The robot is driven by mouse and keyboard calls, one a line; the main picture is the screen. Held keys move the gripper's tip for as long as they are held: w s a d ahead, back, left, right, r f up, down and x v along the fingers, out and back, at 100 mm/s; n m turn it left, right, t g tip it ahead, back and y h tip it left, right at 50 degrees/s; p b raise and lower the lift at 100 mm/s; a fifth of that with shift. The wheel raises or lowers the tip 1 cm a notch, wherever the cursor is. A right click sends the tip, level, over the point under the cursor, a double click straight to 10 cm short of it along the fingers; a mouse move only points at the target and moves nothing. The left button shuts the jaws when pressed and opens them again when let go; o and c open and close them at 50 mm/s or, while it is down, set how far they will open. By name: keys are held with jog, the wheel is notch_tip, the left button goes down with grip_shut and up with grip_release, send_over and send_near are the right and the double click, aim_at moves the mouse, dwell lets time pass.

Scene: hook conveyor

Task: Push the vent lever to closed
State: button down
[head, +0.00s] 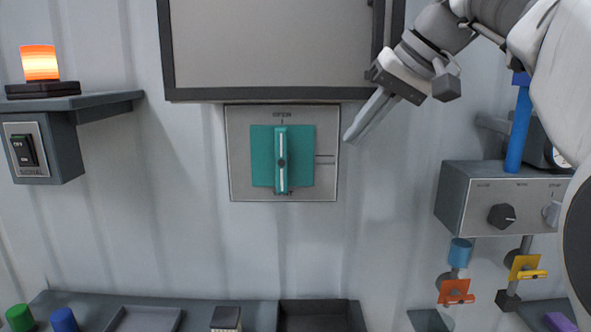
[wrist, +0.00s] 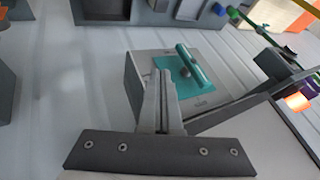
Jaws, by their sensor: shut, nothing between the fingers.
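The vent lever (head: 281,177) is a teal bar with a pale stripe, standing upright over a teal square plate (head: 302,160). Both sit on a grey wall panel (head: 322,189) with a small mark above the lever and another to its right. The lever (wrist: 187,54) and plate also show in the wrist view, beyond my fingers. My gripper (head: 350,138) is shut and empty. In the head view its fingertips are right of the panel, apart from the lever. In the wrist view my gripper (wrist: 162,75) overlaps the panel's edge; the distance is hard to tell.
A dark-framed board (head: 270,95) hangs just above the panel. An orange lamp (head: 40,63) stands on a left shelf above a signal switch (head: 25,150). A knob box (head: 468,195) with coloured tags hangs at right. Trays (head: 146,318) line the bottom.

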aim_at(282, 162)
jog(key=shift+f, duration=0.1)
jog(key=x, duration=1)
jog(key=shift+a, duration=0.2)
jog(key=a+p, duration=0.1)
jog(key=a, duration=0.1)
jog(key=shift+w+a, duration=0.1)
jog(key=shift+a, duration=0.7)
